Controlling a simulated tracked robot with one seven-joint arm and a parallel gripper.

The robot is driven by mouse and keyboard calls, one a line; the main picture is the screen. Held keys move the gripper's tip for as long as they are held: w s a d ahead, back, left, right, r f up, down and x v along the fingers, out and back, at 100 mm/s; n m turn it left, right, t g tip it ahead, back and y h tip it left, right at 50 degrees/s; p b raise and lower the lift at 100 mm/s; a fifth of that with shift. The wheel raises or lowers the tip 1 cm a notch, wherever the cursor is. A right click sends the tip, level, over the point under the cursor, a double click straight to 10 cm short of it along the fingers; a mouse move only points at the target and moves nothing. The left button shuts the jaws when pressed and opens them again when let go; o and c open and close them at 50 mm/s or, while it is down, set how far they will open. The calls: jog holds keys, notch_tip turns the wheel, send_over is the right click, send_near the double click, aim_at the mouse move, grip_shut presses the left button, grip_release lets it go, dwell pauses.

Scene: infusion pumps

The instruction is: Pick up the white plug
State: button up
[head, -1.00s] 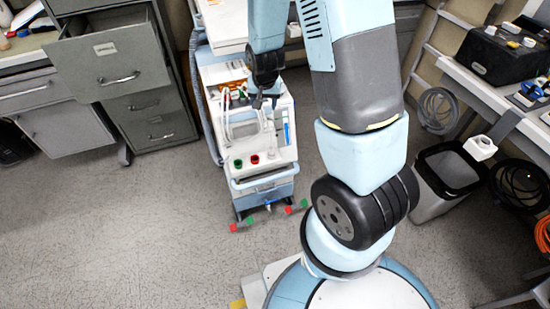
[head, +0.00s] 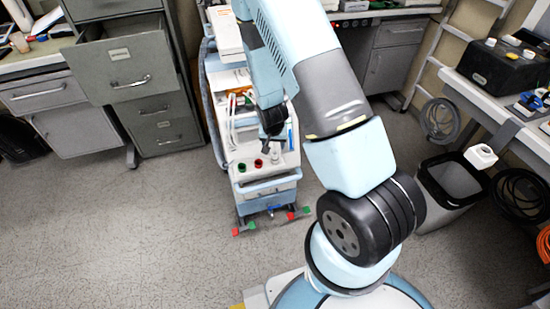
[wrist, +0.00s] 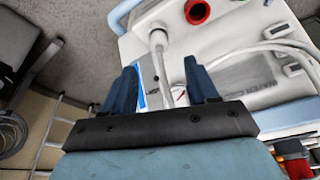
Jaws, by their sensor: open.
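The white plug (wrist: 158,38) shows in the wrist view, standing on the pale top of the pump cart with its white cable running back between my fingers. My gripper (wrist: 160,66) is open, with one dark blue finger on each side of the cable. The plug's head lies just beyond the fingertips, roughly centred between them; nothing is held. In the head view my gripper (head: 273,135) is over the front part of the cart, and it partly hides the plug area.
The pump cart (head: 262,188) has a red socket (wrist: 197,11) close to the plug and a green socket (head: 241,167). Grey drawers (head: 155,105) stand left, and a bin (head: 452,178) and a bench stand right. The floor in front is clear.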

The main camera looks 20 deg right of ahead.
aim_at(275, 152)
jog(key=shift+x, duration=4.45)
grip_shut()
